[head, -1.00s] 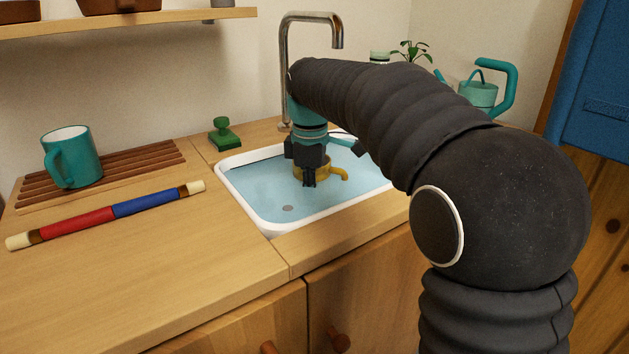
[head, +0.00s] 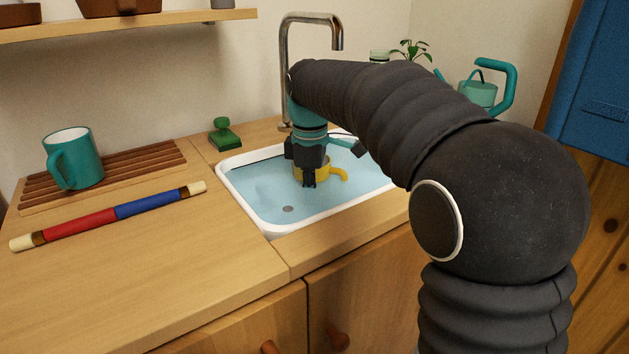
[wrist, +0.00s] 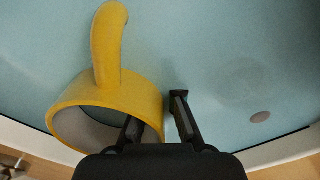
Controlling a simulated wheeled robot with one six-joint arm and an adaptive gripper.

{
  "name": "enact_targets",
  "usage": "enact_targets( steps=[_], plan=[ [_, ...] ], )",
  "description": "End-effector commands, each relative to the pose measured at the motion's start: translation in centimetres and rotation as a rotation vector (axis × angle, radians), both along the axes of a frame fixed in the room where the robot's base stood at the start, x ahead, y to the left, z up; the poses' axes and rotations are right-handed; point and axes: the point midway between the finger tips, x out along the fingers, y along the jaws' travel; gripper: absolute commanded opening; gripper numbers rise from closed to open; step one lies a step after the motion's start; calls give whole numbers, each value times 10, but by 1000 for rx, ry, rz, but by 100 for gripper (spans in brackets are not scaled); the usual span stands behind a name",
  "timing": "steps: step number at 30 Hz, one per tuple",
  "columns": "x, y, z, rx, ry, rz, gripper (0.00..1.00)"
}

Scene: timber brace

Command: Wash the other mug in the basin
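My gripper (wrist: 155,112) straddles the mug's wall, one finger inside and the other outside. A gap shows between the outer finger and the wall, so the gripper looks open. A teal mug (head: 78,160) stands on the slatted wooden rack (head: 150,162) at the left.
A faucet (head: 284,80) rises behind the basin. A green stamp-like brush (head: 223,134) stands left of it. A red and blue rod (head: 115,213) lies on the counter in front of the rack. A teal watering can (head: 478,92) stands at the back right.

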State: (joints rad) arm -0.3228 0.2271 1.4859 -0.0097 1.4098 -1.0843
Motion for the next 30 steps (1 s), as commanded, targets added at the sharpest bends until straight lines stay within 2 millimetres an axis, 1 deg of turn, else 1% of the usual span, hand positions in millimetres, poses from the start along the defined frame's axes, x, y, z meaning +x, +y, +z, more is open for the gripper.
enact_targets(
  steps=[1, 3, 30],
  plan=[
    [0, 0, 8, 1, -1, 0, 0],
    [0, 0, 14, 1, -2, 0, 0],
    [1, 0, 79, 1, -3, 0, 0]
  ],
)
